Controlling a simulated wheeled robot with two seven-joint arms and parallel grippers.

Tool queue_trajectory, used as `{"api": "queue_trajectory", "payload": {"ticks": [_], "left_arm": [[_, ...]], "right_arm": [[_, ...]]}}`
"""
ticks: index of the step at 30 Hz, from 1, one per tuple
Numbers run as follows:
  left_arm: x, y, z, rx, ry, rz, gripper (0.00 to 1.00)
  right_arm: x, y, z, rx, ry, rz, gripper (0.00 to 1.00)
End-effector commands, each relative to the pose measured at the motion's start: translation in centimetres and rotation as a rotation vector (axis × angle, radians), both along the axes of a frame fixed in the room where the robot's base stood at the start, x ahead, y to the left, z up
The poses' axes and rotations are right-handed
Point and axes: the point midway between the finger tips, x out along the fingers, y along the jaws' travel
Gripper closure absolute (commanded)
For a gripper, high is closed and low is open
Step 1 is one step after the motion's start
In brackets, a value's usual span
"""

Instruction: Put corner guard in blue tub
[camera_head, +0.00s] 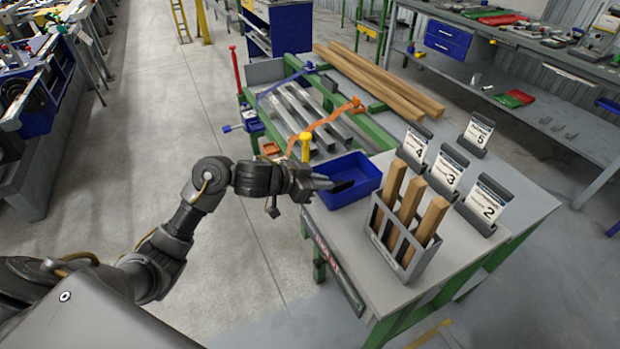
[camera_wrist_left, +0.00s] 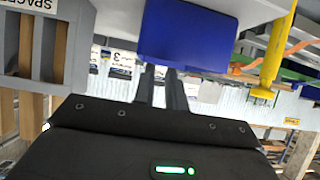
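The blue tub (camera_head: 366,172) stands on the left part of the grey table, near its edge. My left gripper (camera_head: 340,186) reaches in from the left, its dark fingertips over the tub's left side. In the left wrist view the blue tub (camera_wrist_left: 188,30) is just beyond the fingertips (camera_wrist_left: 160,72). A narrow gap shows between the two fingers, and I see nothing held in it. I cannot make out a loose corner guard for certain; a small orange piece (camera_head: 270,149) sits by the bar rack. The inside of the tub is partly hidden. My right gripper is not in view.
A grey rack with wooden pieces (camera_head: 409,225) stands right of the tub, with numbered card holders (camera_head: 485,207) behind. A yellow post (camera_head: 305,148) rises close behind the tub. Strapped metal bars (camera_head: 300,115) and wooden beams (camera_head: 380,80) lie beyond. The table's front strip is clear.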

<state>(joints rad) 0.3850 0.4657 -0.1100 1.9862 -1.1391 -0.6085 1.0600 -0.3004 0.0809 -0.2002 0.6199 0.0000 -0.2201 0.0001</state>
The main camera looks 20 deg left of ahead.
Motion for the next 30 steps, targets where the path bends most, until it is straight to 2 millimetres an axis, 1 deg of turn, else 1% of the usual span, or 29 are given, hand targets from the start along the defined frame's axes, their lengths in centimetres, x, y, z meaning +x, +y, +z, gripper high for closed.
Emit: {"api": "queue_trajectory", "payload": {"ticks": [1, 3, 6, 11, 26, 29, 30], "left_arm": [[-0.7, 0.6, 0.6, 0.005, -0.002, 0.001, 0.87], [-1.5, 1.2, 1.1, 0.005, -0.001, 0.0, 0.87], [-2.3, 1.9, 1.7, 0.003, -0.001, 0.0, 0.87], [-3.0, 2.4, 2.1, 0.001, 0.0, 0.0, 0.87], [-3.1, 2.4, 2.1, 0.001, 0.0, 0.001, 0.87], [-3.4, 2.0, 1.4, 0.003, -0.009, 0.015, 0.87], [-3.8, 1.7, 0.7, 0.008, -0.018, 0.03, 0.87]], "right_arm": [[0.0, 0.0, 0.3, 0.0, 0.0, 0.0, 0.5], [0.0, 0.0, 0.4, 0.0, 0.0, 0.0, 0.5], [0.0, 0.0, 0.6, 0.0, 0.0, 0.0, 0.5], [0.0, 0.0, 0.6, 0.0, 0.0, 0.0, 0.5], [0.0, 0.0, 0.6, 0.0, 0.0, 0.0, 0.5], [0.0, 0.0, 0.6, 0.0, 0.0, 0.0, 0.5], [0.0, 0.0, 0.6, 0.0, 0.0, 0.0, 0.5]]}}
